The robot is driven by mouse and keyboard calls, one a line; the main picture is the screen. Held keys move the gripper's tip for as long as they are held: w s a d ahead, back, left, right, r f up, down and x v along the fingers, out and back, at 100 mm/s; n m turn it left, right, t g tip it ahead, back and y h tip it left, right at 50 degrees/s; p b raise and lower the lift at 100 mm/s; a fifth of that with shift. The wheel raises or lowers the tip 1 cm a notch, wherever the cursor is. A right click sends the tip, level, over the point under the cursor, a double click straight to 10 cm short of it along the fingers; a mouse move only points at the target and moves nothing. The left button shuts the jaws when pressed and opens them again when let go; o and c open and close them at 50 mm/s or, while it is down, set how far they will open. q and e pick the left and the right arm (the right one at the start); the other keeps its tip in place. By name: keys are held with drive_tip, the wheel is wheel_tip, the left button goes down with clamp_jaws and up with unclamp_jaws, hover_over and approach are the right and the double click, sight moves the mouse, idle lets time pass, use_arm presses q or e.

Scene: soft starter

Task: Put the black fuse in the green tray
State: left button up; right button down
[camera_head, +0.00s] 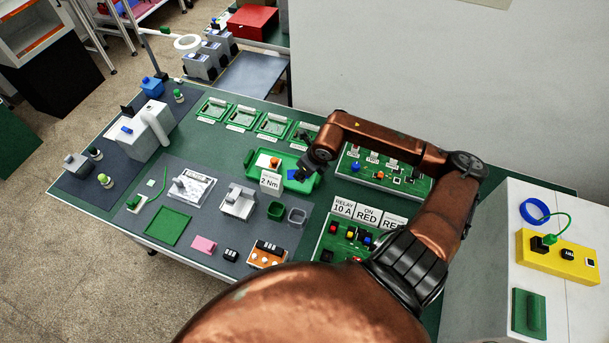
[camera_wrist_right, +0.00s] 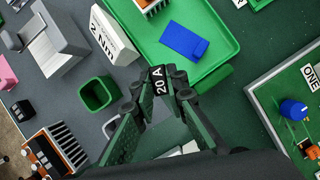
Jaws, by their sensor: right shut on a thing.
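The black fuse (camera_wrist_right: 157,80), marked 20 A, is pinched between the fingertips of my right gripper (camera_wrist_right: 160,88). In the head view the right gripper (camera_head: 306,170) hangs at the right part of the green tray (camera_head: 297,187), and I cannot make out the fuse there. In the right wrist view the fuse appears just off the near corner of the green tray (camera_wrist_right: 215,15); its height above the table is unclear. A blue block (camera_wrist_right: 184,41) lies in the tray, with an orange and white part beside it. My left gripper is not in view.
A 2 Nm sign (camera_head: 270,182) stands at the tray's front edge. A small green bin (camera_head: 276,211) and a grey one (camera_head: 297,215) are nearer. A component board (camera_head: 382,177) lies to the right. A flat green square (camera_head: 168,226) lies at front left.

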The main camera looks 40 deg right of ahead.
drive_tip(key=d+f, duration=0.1)
drive_tip(key=f, duration=0.1)
drive_tip(key=w+d+f, duration=0.1)
drive_tip(key=d+f, duration=0.1)
drive_tip(key=shift+w+f, duration=0.15)
drive_tip(key=shift+w, duration=0.05)
drive_tip(key=shift+d+f+p, duration=0.1)
drive_tip(key=shift+f+p, duration=0.3)
drive_tip(key=shift+f, duration=1.4)
drive_tip(key=c, duration=2.2)
unclamp_jaws()
drive_tip(key=shift+r, duration=0.25)
drive_tip(key=v, duration=1.1)
drive_tip(key=shift+r, duration=0.4)
